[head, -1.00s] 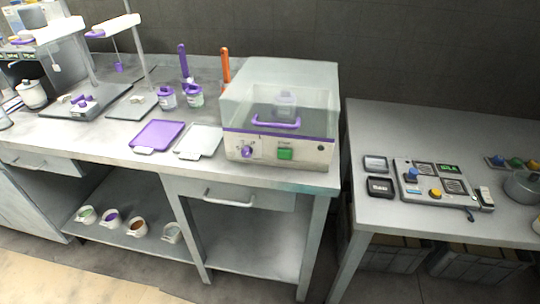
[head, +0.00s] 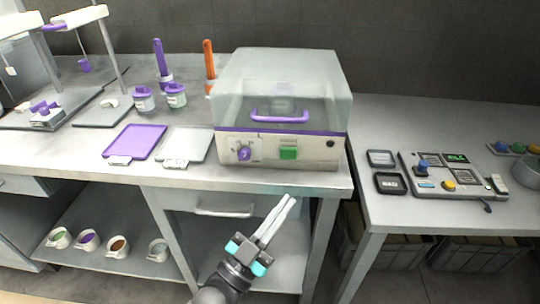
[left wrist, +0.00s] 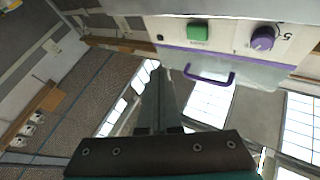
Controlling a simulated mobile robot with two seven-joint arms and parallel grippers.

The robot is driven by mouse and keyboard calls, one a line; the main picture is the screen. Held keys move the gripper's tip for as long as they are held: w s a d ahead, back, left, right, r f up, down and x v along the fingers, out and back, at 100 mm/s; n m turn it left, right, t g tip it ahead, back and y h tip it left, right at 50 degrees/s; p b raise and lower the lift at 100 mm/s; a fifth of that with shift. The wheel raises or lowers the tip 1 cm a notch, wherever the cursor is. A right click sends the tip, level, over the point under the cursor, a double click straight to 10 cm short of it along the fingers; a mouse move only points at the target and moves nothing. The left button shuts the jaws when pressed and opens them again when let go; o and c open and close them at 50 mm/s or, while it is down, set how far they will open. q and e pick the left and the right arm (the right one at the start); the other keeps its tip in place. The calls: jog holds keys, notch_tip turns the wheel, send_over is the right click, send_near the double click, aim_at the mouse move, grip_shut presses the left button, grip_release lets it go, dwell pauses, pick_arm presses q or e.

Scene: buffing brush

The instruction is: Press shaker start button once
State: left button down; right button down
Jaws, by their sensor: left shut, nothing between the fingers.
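The shaker (head: 280,110) stands on the bench with its clear lid down. A jar shows dimly through the lid. The green start button (head: 288,153) is on its front panel, right of a purple knob (head: 244,153). The button also shows at the top of the left wrist view (left wrist: 198,31), with the purple handle (left wrist: 210,76) and the knob (left wrist: 262,40). My left gripper (head: 290,202) is shut and empty, in front of the bench, below the button and apart from it. Its fingers also show in the left wrist view (left wrist: 158,75). My right gripper is not in view.
A purple tray (head: 135,141) and a pale tray (head: 187,146) lie left of the shaker. Labelled jars (head: 176,96) stand behind them. A drawer handle (head: 224,209) projects below the bench top. A control panel (head: 450,176) sits on the right table.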

aim_at(288, 153)
pick_arm(q)
jog(key=shift+s+a+r+m+h, duration=0.1)
jog(key=shift+s+r+m+h, duration=0.1)
jog(key=shift+r, duration=0.35)
jog(key=shift+s+r+m+h, duration=0.1)
jog(key=shift+r+h, duration=0.1)
jog(key=shift+r, duration=0.3)
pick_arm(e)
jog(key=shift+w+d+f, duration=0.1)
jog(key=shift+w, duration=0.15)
pick_arm(q)
jog(key=shift+w, duration=0.2)
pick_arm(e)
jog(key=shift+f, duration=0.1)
